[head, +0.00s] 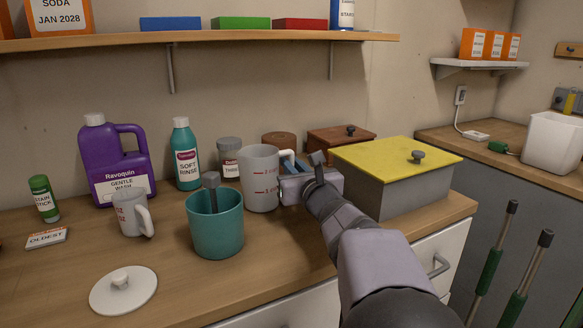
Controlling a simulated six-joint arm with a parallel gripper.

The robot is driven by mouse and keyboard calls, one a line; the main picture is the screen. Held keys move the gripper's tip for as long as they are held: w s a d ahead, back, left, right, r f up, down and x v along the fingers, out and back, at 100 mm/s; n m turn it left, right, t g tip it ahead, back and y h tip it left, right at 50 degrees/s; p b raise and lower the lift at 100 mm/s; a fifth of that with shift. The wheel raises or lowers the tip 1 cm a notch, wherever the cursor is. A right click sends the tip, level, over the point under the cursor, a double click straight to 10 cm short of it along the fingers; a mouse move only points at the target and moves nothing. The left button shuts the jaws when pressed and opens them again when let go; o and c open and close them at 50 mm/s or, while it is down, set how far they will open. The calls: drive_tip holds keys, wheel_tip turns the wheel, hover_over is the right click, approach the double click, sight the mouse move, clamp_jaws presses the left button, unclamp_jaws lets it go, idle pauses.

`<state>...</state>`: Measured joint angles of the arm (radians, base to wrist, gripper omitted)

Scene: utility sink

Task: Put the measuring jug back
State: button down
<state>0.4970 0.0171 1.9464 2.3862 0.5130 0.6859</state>
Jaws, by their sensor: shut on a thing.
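The measuring jug (259,187) is a pale, translucent jug with red level marks and a white handle on its right side. It is upright at the middle of the counter, just behind and right of a teal pot. I cannot tell whether its base touches the wood. My gripper (296,168) reaches in from the lower right and is shut on the jug's handle. The gripper hides part of the handle. A smaller white cup (128,213) with red print and a handle stands further left.
The teal pot (217,230) holding a grey-headed tool stands close in front. A white lid (123,290) lies front left. Bottles (187,160) and jars (229,160) stand behind. A yellow-lidded box (395,160) is right of my gripper. A shelf (200,40) hangs above. Front-centre counter is clear.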

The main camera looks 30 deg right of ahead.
drive_tip(key=shift+f, duration=0.1)
drive_tip(key=c, duration=1.8)
unclamp_jaws()
drive_tip(key=shift+r, duration=0.2)
drive_tip(key=s, duration=0.3)
drive_tip(key=s+a+p, duration=0.1)
drive_tip(key=s, duration=0.5)
drive_tip(key=shift+s+a+r+p, duration=0.2)
drive_tip(key=shift+s+r+p, duration=0.1)
drive_tip(key=shift+p, duration=0.1)
drive_tip(key=shift+s+a+f+p, duration=0.1)
drive_tip(key=shift+s+f+p, duration=0.05)
drive_tip(key=shift+s+p, duration=0.45)
drive_tip(key=shift+s+a+f+p, duration=0.1)
drive_tip(key=shift+s+f+p, duration=0.05)
drive_tip(key=shift+s+p, duration=0.45)
drive_tip(key=shift+w, duration=0.1)
